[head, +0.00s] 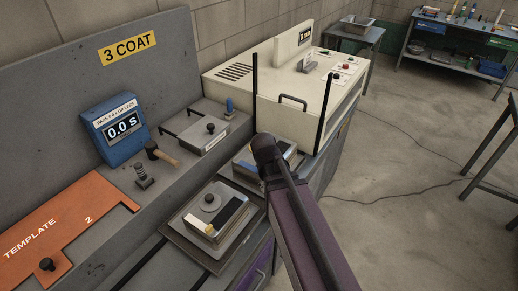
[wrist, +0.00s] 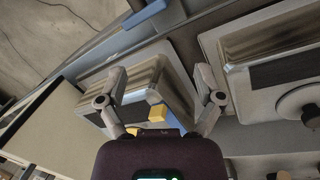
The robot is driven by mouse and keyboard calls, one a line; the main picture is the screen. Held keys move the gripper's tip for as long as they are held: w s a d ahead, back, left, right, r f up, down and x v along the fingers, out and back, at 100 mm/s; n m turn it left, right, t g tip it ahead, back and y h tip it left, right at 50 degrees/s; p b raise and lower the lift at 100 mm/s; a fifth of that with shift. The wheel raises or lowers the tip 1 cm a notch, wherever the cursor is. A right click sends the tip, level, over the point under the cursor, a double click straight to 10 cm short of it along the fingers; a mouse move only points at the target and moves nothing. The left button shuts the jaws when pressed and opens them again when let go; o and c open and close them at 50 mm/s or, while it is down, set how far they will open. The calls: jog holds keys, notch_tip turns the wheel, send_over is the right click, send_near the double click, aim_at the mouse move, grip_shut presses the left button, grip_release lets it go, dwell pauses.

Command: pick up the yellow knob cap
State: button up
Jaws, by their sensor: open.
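In the wrist view, a small yellow block (wrist: 157,113), likely the yellow knob cap, shows over a metal box between my fingers. A second yellow bit (wrist: 131,131) shows by the left finger; I cannot tell what it is. My gripper (wrist: 162,78) is open, its two fingers spread on either side of the metal box (wrist: 155,80). I see nothing held, and cannot tell whether the fingers touch the box. In the head view, my arm hides most of the gripper and part of that box (head: 243,165). A small yellow patch (head: 210,231) shows on the nearer box.
A cream machine (head: 285,85) with upright black rods stands behind. Open floor (head: 400,150) is at right.

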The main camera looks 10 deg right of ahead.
jog(key=w+a+n+h+b, duration=0.1)
jog(key=w+n+h, duration=0.1)
jog(key=w+n, duration=0.1)
jog(key=w+a+n+t+h+b, duration=0.1)
jog(key=w+n+h+b, duration=0.1)
jog(key=w+n, duration=0.2)
jog(key=w+a+n+h+b, duration=0.1)
jog(key=w+a+n+h, duration=0.1)
jog(key=w, duration=0.3)
jog(key=shift+w+f+n+t+b, duration=0.15)
jog(key=shift+f+n+t+b, duration=0.2)
jog(key=shift+n, duration=0.45)
jog(key=w+a+r+n+t+h+b, duration=0.1)
jog(key=w+a+n, duration=0.1)
jog(key=w+a+r+n+t+h+b, duration=0.1)
jog(key=w+a+n, duration=0.2)
jog(key=w+a+r+n+t+h+b, duration=0.1)
jog(key=w+a+n+h, duration=0.1)
jog(key=shift+w+a+n, duration=0.2)
jog(key=shift+n, duration=0.2)
jog(key=shift+w+a+r+n+t, duration=0.15)
jog(key=shift+a+r+n+t, duration=0.1)
jog(key=shift+r+n, duration=0.05)
jog(key=b+x, duration=0.3)
jog(key=x, duration=0.4)
jog(key=shift+d+f, duration=0.15)
jog(key=shift+d, duration=0.1)
jog(key=shift+w+d+f, duration=0.15)
jog(key=shift+w+d, duration=0.05)
jog(key=shift+d, duration=0.3)
